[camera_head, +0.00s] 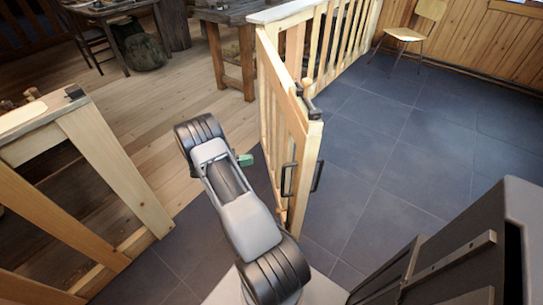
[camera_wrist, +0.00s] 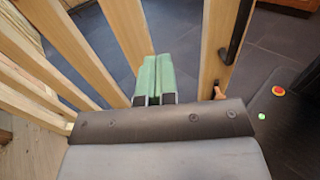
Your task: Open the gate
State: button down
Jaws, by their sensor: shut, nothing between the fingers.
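The gate (camera_head: 283,112) is a pale wooden slatted panel, standing swung away from the fence post on the left, with an open gap between them. Black handles (camera_head: 318,177) sit on both faces of its near end, and a black latch piece (camera_head: 309,108) is on its top. My gripper (camera_head: 245,160) is left of the gate, its green fingertips near the slats; contact cannot be told. In the wrist view the green fingers (camera_wrist: 153,78) are pressed together and empty, in front of the slats. A black handle (camera_wrist: 236,35) shows to their right.
The left fence (camera_head: 112,165) has a black catch (camera_head: 75,92) on top. Another fence section (camera_head: 338,40) runs behind the gate. A dark cabinet (camera_head: 465,255) stands at lower right. Tiled floor (camera_head: 395,135) right of the gate is clear up to a chair (camera_head: 405,35).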

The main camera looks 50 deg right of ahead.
aim_at(289, 154)
jog(key=x, duration=1.3)
jog(key=shift+s+d+f, duration=0.1)
jog(key=shift+s+d, duration=0.15)
jog(key=shift+d, duration=0.05)
